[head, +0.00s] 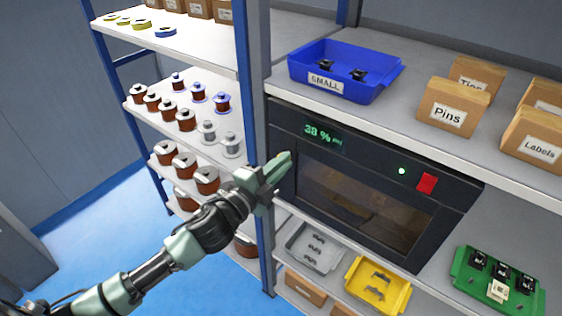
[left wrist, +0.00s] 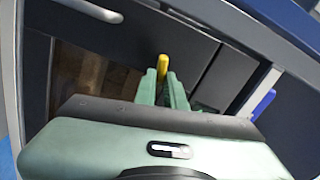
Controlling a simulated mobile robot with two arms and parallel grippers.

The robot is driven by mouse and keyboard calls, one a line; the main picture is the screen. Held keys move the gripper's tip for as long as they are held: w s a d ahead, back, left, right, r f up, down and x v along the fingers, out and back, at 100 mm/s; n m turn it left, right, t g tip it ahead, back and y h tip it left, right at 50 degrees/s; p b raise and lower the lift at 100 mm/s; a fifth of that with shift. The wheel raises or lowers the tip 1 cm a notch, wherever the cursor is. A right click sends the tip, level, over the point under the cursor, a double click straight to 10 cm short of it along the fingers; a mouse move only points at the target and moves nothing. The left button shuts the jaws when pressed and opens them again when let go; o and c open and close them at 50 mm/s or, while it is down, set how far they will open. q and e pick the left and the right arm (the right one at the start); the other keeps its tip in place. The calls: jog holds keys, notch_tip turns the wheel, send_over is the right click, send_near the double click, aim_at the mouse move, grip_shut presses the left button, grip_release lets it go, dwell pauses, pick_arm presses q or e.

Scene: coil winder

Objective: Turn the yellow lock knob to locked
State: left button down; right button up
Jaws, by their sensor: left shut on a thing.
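The yellow lock knob (left wrist: 162,63) shows in the left wrist view as a small upright yellow bar on the dark cabinet front. My left gripper (left wrist: 161,82) has its pale green fingers shut on the knob. In the head view my left gripper (head: 283,164) is at the left edge of the black cabinet (head: 451,196), beside its window, and hides the knob. The cabinet door looks closed, with a tinted window (head: 365,210). I cannot tell from the knob whether it is locked. My right gripper is not in view.
The cabinet has a green display (head: 323,135), a green light and a red switch (head: 427,183). A blue shelf post (head: 262,120) stands close beside my left gripper. Above is a blue bin (head: 310,79); below are a grey tray (head: 297,238) and a yellow tray (head: 352,272).

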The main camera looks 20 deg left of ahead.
pick_arm(q)
jog(key=shift+f+m, duration=0.15)
jog(key=shift+m, duration=1.15)
jog(key=c, duration=1.5)
grip_release()
jog(key=b+v, duration=0.2)
jog(key=v, duration=0.5)
jog(key=shift+s+a+b, duration=0.1)
jog(key=shift+s+b, duration=0.2)
jog(key=shift+s, duration=0.1)
